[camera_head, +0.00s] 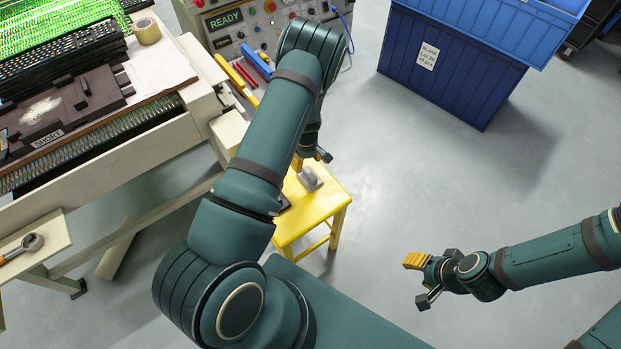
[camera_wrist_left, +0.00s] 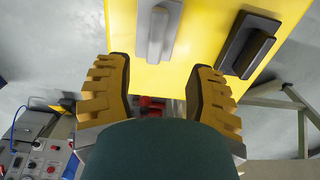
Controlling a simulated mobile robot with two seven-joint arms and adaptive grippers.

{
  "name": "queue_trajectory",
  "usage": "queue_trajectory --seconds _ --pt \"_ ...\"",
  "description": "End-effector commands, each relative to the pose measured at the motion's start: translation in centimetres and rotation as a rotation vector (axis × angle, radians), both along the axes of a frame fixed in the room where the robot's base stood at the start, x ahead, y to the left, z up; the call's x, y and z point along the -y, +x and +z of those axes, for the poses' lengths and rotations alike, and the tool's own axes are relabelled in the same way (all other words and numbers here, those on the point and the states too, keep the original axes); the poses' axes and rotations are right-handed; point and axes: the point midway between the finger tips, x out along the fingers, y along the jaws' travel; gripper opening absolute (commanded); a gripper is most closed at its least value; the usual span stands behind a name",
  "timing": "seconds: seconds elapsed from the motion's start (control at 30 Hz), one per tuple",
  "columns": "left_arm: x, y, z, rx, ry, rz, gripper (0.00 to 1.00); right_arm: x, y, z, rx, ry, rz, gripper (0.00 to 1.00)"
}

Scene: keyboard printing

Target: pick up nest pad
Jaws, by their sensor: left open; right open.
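Two handled pads lie on the yellow stool (camera_head: 318,208); I cannot tell for sure which is the nest pad. One is a light grey block with a rounded grip (camera_head: 312,181); it also shows in the left wrist view (camera_wrist_left: 158,32), ahead of and between the fingers. The other is a dark pad with a dark handle (camera_wrist_left: 247,45), to the right in that view; my arm mostly hides it in the head view. My left gripper (camera_wrist_left: 160,68) is open and empty, close to the grey block. My right gripper (camera_head: 419,279) is open and empty over the floor.
A control panel (camera_head: 245,30) with a READY display stands behind the stool. A machine bed with a dark plate (camera_head: 60,108) marked SHORT is at left. A blue crate (camera_head: 450,70) stands back right. The floor right of the stool is clear.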

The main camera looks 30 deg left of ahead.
Motion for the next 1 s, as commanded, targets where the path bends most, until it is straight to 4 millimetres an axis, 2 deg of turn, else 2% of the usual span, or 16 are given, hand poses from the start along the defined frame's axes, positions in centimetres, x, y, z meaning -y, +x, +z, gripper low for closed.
queue_trajectory --seconds 0.03,0.1,0.37,0.63,0.77,0.97,1.0 --pt "0.1 -0.1 -1.1 -0.003 -0.001 -0.001 0.55 0.0 0.0 -0.3 0.001 0.000 0.000 0.47" --pt "0.0 0.0 -2.0 -0.001 -0.001 0.000 0.55 0.0 0.1 -0.5 0.002 0.000 -0.001 0.47" --pt "0.1 0.1 -3.7 0.000 0.000 0.000 0.55 0.0 0.2 -0.8 0.005 -0.001 -0.002 0.47" --pt "0.2 0.5 -7.5 -0.001 -0.001 -0.001 0.55 0.1 0.4 -1.8 0.009 -0.002 -0.002 0.47" --pt "0.2 0.5 -8.2 0.000 0.000 -0.001 0.55 0.1 0.4 -1.9 0.009 -0.002 -0.003 0.47" --pt "0.2 0.5 -8.2 0.001 0.000 -0.001 0.55 0.1 0.4 -1.9 0.009 -0.002 -0.003 0.47" --pt "0.2 0.5 -8.2 0.001 0.000 -0.001 0.57 0.1 0.4 -1.9 0.009 -0.002 -0.003 0.47"
